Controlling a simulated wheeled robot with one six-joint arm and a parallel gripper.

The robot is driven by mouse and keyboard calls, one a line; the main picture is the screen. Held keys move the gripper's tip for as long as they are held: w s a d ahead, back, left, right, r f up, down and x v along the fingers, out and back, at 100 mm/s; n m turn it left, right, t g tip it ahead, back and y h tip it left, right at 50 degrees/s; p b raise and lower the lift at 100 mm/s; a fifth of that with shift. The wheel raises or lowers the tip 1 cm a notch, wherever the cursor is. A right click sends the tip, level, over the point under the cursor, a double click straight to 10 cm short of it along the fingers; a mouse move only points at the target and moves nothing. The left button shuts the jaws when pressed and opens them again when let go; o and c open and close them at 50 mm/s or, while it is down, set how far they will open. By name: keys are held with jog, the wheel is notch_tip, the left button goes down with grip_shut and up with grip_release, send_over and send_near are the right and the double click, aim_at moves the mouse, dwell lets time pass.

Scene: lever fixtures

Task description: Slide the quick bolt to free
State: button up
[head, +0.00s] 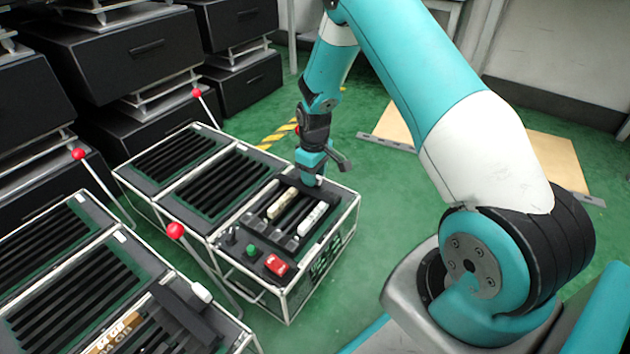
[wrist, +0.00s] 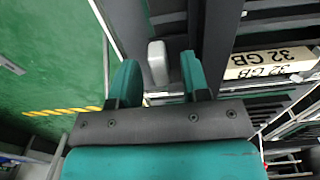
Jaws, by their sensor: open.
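The quick bolt's pale grey knob (wrist: 157,62) stands between my two fingers in the wrist view, on a dark rail. I take this knob to be the quick bolt; no label on it can be read. My gripper (wrist: 159,78) is open, one teal finger on each side of the knob, with a visible gap on both sides. In the head view my gripper (head: 314,178) points down over the far right end of the rack unit (head: 330,262), and it hides the knob there.
Two pale memory sticks, one (head: 282,204) and another (head: 312,218), lie in the unit; "32 GB" shows in the wrist view. The unit's front has a red switch (head: 277,265) and a green button (head: 250,250). Red-balled levers (head: 175,230) stand left. Green floor lies right.

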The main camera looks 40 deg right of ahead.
jog(key=shift+f, duration=0.25)
grip_shut()
jog(key=d+p, duration=0.1)
jog(key=w+d+p, duration=0.1)
jog(key=d, duration=0.1)
jog(key=w+d+p, duration=0.1)
jog(key=shift+d+r+p, duration=0.2)
jog(key=shift+d+p, duration=0.15)
jog(key=shift+p, duration=0.05)
jog(key=shift+d+f, duration=0.15)
jog(key=shift+d, duration=0.35)
jog(key=shift+c, duration=0.4)
grip_release()
jog(key=shift+o, duration=0.4)
jog(key=shift+a, duration=0.2)
